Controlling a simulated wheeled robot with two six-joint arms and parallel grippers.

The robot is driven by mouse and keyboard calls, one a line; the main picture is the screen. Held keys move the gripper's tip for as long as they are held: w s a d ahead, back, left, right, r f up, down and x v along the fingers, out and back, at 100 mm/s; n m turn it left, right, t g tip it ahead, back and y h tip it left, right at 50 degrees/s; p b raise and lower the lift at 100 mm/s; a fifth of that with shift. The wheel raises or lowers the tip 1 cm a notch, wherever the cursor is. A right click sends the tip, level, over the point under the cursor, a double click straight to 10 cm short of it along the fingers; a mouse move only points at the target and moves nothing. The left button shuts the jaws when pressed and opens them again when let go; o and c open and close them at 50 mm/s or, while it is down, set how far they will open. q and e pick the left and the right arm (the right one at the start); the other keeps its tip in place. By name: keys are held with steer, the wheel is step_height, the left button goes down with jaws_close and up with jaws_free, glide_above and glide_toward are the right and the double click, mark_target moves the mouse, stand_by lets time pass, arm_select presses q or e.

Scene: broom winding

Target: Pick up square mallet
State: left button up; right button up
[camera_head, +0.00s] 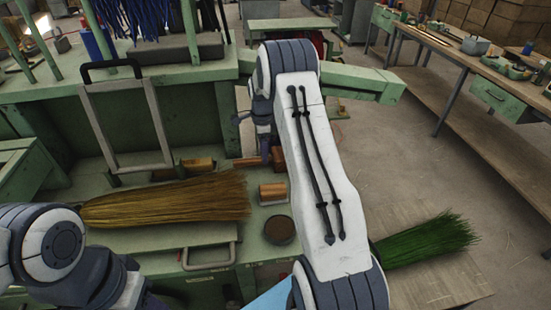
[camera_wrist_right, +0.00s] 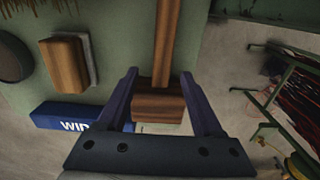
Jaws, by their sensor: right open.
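The square mallet has a wooden block head (camera_wrist_right: 158,104) and a long wooden handle (camera_wrist_right: 167,45) running up in the right wrist view. My right gripper (camera_wrist_right: 160,78) is open, with one finger on each side of the mallet; I cannot tell whether either finger touches it. In the head view, part of the mallet (camera_head: 247,162) shows on the green bench beside my right gripper (camera_head: 268,150), and my right arm hides the rest. My left arm enters at the lower left, but its gripper is not in view.
A wooden block on a pale base (camera_head: 272,191) and a round dark dish (camera_head: 279,229) lie close by. A straw broom head (camera_head: 165,200) lies to the left. A blue box (camera_wrist_right: 70,118) is near the gripper. Green bristles (camera_head: 425,240) lie at right.

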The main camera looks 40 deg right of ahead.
step_height(320, 180, down, 4)
steer(key=shift+w+f+p, duration=0.1)
steer(key=shift+p, duration=0.5)
jaws_close()
stand_by(1.0)
